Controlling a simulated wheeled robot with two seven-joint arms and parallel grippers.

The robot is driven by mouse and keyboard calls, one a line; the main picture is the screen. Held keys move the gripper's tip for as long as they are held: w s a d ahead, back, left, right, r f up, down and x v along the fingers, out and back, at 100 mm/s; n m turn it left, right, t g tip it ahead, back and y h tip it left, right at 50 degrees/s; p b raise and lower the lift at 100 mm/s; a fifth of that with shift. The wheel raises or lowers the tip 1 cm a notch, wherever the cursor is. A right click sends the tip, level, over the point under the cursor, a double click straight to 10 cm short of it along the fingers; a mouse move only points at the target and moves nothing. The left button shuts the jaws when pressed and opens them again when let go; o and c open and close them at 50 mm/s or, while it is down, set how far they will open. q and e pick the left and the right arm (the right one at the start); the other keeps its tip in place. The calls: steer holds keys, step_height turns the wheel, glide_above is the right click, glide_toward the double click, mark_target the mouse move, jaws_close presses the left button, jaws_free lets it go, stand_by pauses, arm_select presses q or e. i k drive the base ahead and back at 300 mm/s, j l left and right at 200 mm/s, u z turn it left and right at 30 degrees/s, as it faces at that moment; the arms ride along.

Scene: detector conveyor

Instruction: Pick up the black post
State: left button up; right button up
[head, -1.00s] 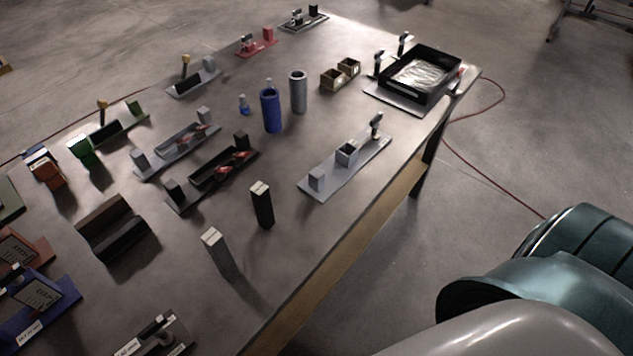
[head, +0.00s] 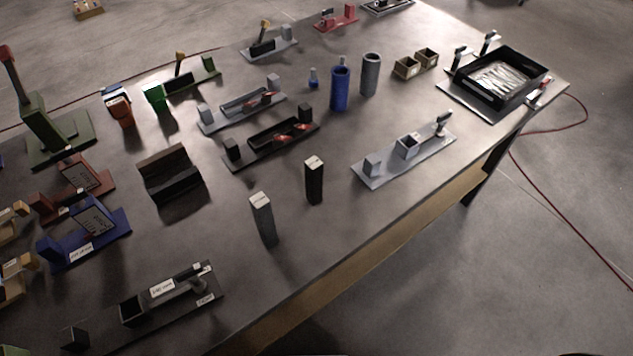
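The black post (head: 314,182) stands upright on the dark table, near its front edge, with a pale top face. A grey post (head: 263,220) of similar shape stands upright to its left and nearer to me. The two posts are apart, with bare table between them. Neither of my grippers shows in the head view.
A grey fixture plate (head: 405,156) lies right of the black post. A black fixture (head: 271,143) and a dark block (head: 171,177) lie behind and left. Blue (head: 340,89) and grey (head: 370,74) cylinders stand farther back. A black tray (head: 500,76) sits at the right end.

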mark_target(314, 167)
steer(key=l+u, duration=0.1)
steer(key=l, duration=0.35)
steer(key=k+l+u, duration=0.15)
steer(key=l, duration=0.25)
steer(key=k+l+u, duration=0.1)
steer(key=l, duration=0.35)
steer(key=k+l+u, duration=0.15)
steer(key=l, duration=0.25)
steer(key=k+l+u, duration=0.1)
steer(key=l, duration=0.3)
steer(key=k+l+u, duration=0.15)
steer(key=l, duration=0.25)
